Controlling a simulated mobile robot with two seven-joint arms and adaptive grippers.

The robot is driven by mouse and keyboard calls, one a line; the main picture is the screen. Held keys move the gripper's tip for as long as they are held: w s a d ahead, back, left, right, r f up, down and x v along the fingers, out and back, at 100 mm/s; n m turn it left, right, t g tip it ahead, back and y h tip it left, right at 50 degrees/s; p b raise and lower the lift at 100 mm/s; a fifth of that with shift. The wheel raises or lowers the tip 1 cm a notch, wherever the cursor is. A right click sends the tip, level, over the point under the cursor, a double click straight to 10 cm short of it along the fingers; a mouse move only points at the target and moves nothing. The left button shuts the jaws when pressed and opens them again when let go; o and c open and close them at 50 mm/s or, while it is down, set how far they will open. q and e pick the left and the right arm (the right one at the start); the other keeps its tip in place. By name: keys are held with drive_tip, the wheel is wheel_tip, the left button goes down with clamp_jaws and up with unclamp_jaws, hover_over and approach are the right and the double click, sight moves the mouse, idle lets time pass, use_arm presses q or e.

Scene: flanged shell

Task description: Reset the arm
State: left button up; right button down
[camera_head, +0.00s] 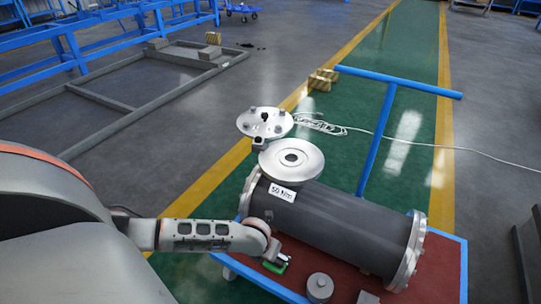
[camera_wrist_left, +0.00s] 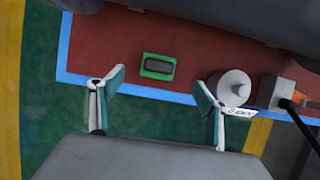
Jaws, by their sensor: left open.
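My left arm (camera_head: 205,235) comes in from the left in the head view and ends near the front left of the work table; its fingers are not clear there. In the left wrist view my left gripper (camera_wrist_left: 155,88) is open and empty, its two fingers spread wide apart. A green-edged dark block (camera_wrist_left: 158,66) lies on the red tabletop beyond the gap between the fingertips; it also shows in the head view (camera_head: 276,264). A dark grey flanged shell (camera_head: 335,225) lies on the table, with a label and a pale round flange (camera_head: 291,160) on top. My right gripper is in neither view.
A round plate with bolts (camera_head: 265,122) is behind the shell's top flange. A grey knobbed cylinder (camera_head: 320,286) stands on the red, blue-edged table (camera_head: 445,265), in front of the shell. A blue T-shaped bar (camera_head: 388,120) rises behind.

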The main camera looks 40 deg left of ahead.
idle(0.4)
use_arm(q)
drive_tip(key=s+d+r+n+t+h, duration=0.1)
drive_tip(key=s+d+r+n+h, duration=0.15)
drive_tip(key=d, duration=0.45)
drive_tip(key=s+d+r+n+t+h, duration=0.1)
drive_tip(key=s+d+n, duration=0.25)
drive_tip(key=d, duration=0.25)
drive_tip(key=s+d+r+n+h, duration=0.2)
drive_tip(key=s+d+n, duration=0.15)
drive_tip(key=d, duration=0.35)
wheel_tip(320, 180, up, 8)
drive_tip(key=s+d+n+t+p, duration=0.1)
drive_tip(key=s+d+n+t, duration=0.15)
drive_tip(key=n, duration=0.65)
drive_tip(key=s+a+r+n+t+y+p, duration=0.1)
drive_tip(key=s+a+r+n+p, duration=0.5)
drive_tip(key=p, duration=0.9)
drive_tip(key=s+r+n, duration=0.3)
drive_tip(key=n, duration=0.1)
drive_tip(key=shift+s+a+r+t+y, duration=0.2)
drive_tip(key=shift+s+a+t+y, duration=0.05)
drive_tip(key=shift+t+y, duration=0.1)
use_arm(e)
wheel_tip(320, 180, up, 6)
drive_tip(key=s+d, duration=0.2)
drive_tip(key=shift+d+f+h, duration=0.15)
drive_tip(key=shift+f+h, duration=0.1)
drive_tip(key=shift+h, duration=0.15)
